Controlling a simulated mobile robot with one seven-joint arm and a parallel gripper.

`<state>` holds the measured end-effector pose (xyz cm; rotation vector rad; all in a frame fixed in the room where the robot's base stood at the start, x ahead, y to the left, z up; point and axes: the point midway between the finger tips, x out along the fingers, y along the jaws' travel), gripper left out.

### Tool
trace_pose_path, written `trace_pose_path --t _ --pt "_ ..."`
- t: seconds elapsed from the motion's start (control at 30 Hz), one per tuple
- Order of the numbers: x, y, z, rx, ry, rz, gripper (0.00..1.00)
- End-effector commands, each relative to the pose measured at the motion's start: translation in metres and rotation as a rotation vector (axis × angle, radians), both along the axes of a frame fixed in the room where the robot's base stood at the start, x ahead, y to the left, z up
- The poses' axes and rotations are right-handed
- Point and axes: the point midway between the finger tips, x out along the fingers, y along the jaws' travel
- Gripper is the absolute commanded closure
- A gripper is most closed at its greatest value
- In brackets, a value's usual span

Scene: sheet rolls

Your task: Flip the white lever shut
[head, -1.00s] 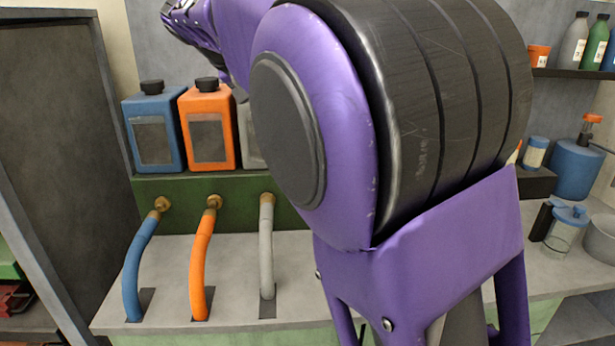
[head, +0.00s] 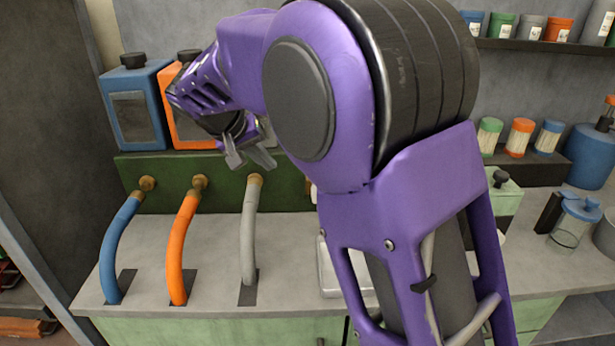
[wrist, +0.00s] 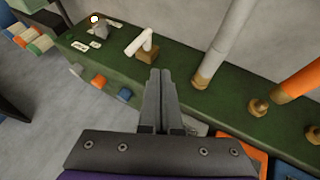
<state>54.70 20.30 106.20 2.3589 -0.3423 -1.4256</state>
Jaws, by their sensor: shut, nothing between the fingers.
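The white lever (wrist: 139,42) shows in the wrist view as a short white bar on a brass base (wrist: 148,57), set on the dark green panel (wrist: 225,110). It slants up to the right across the picture. In the head view my arm hides most of it. My gripper (wrist: 161,74) is shut and empty, with its fingertips just below the brass base in the wrist view. I cannot tell whether they are over the panel or touching it. In the head view my gripper (head: 250,156) is in front of the bottles, above the grey hose's fitting.
Grey (head: 249,230), orange (head: 178,250) and blue (head: 118,245) hoses curve from the panel to the counter (head: 215,275). Blue (head: 138,105) and orange (head: 190,135) bottles stand above it. A small knob (wrist: 99,27) is at the panel's far end in the wrist view.

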Motion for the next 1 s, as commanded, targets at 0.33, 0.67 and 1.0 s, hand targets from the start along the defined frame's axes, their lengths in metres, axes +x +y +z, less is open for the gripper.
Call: trace_pose_path --t 0.33,0.67,1.0 --pt "0.005 -0.005 -0.008 -0.002 0.001 -0.003 1.0" --pt "0.034 -0.03 -0.061 -0.003 0.002 -0.003 1.0" --pt "0.053 -0.069 -0.079 0.002 -0.002 -0.003 1.0"
